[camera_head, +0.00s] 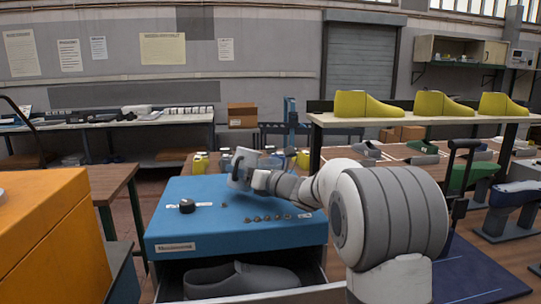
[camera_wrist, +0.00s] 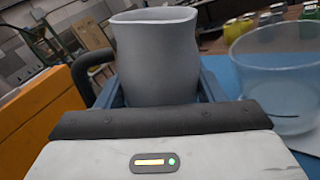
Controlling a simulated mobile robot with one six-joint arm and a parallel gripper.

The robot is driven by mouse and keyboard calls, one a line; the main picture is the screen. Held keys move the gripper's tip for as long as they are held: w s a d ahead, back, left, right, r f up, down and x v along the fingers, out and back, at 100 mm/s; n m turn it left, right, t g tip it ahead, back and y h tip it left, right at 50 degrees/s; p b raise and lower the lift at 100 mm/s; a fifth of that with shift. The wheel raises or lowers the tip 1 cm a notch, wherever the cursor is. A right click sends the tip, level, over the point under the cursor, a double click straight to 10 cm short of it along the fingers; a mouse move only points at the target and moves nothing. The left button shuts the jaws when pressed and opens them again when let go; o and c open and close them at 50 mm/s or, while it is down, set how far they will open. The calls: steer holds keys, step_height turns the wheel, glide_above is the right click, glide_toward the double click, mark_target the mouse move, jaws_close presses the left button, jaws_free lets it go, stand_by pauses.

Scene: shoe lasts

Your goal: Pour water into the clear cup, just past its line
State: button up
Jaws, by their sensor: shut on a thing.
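A grey pitcher (camera_wrist: 155,60) with a dark handle on its left stands between the blue fingers of my gripper (camera_wrist: 158,88) in the wrist view. The fingers are shut on its sides. It looks close to upright there, and its inside and any water are hidden. The clear cup (camera_wrist: 282,75) is to the right of the pitcher, apart from it, on the blue top. A short dark line shows low on the cup. I see no water in it. In the head view, the pitcher (camera_head: 241,166) and my gripper (camera_head: 258,179) are over the blue cabinet; I cannot make out the cup there.
The blue cabinet (camera_head: 180,229) carries a dark round knob-like object (camera_head: 187,206) and several small brown pieces near its front. Its open drawer holds a grey shoe-shaped form (camera_head: 240,279). An orange block (camera_head: 50,240) stands at the left. Small yellow-green containers are behind the cup.

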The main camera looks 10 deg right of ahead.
mark_target(255, 161)
steer(key=r+p, duration=0.1)
steer(key=r+m+p, duration=0.1)
steer(key=r+p, duration=0.1)
steer(key=shift+w+d+r+m+p, duration=0.2)
steer(key=shift+d+r+m+p, duration=0.1)
steer(key=shift+d+r+p, duration=0.1)
steer(key=m+p, duration=0.1)
steer(key=r+m+p, duration=0.1)
steer(key=p, duration=0.1)
steer(key=shift+w+d+r, duration=0.2)
steer(key=shift+w+d, duration=0.15)
steer(key=shift+d, duration=0.05)
steer(key=shift+r+m+t+p, duration=0.1)
steer(key=shift+m+t+p, duration=0.3)
steer(key=shift+m+p, duration=0.75)
steer(key=shift+a+f+m, duration=0.1)
steer(key=shift+f+m, duration=0.3)
steer(key=shift+m, duration=0.35)
steer(key=shift+s+f+m+t+p, duration=0.1)
steer(key=shift+f+m+t+p, duration=0.2)
steer(key=shift+m+p, duration=0.5)
steer(key=shift+f+m+h+p, duration=0.2)
steer(key=shift+m+h+p, duration=0.3)
steer(key=shift+m, duration=0.6)
steer(key=shift+w+d+r+m+p, duration=0.5)
steer(key=shift+m+p, duration=0.5)
steer(key=shift+p, duration=0.6)
steer(key=shift+s+f, duration=0.1)
